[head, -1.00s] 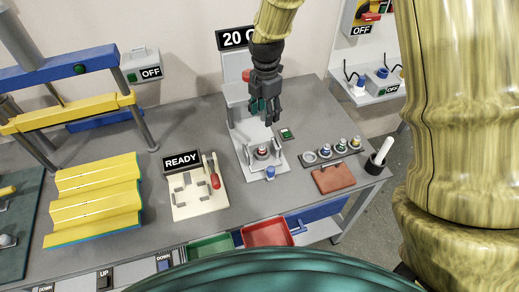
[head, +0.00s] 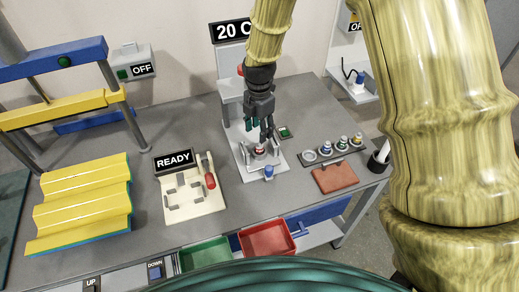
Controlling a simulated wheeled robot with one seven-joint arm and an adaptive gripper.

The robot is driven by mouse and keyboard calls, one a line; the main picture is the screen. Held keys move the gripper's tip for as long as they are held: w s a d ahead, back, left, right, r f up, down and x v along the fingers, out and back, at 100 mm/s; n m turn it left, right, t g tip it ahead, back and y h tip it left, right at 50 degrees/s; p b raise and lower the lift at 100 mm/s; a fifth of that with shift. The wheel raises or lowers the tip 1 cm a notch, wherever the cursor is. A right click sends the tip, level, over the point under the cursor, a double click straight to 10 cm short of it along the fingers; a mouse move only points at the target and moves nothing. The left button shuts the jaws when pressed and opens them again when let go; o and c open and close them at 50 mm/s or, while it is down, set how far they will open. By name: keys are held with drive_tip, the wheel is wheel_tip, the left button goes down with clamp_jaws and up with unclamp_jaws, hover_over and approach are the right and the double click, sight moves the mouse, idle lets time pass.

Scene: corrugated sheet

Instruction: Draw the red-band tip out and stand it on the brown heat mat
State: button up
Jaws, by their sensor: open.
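The red-band tip (head: 259,149) stands upright in the round holder of the grey press-like station (head: 245,160), below the "20 C" sign. My gripper (head: 262,136) is open and points down just above the tip, its fingers close to it. Whether the fingers touch the tip cannot be told. The brown heat mat (head: 334,177) lies flat and bare on the bench, to the right of the station and in front of the tip rack.
A dark rack (head: 334,149) right of the station holds several banded tips and one empty-looking ring. A blue knob (head: 269,171) stands at the station's front. A dark cup (head: 378,160) is right of the mat. Red (head: 267,239) and green (head: 205,254) trays sit at the bench's front edge.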

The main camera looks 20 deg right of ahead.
sight(259, 149)
drive_tip(key=shift+f+p, duration=1.4)
drive_tip(key=shift+f, duration=2.3)
drive_tip(key=shift+c, duration=0.3)
clamp_jaws()
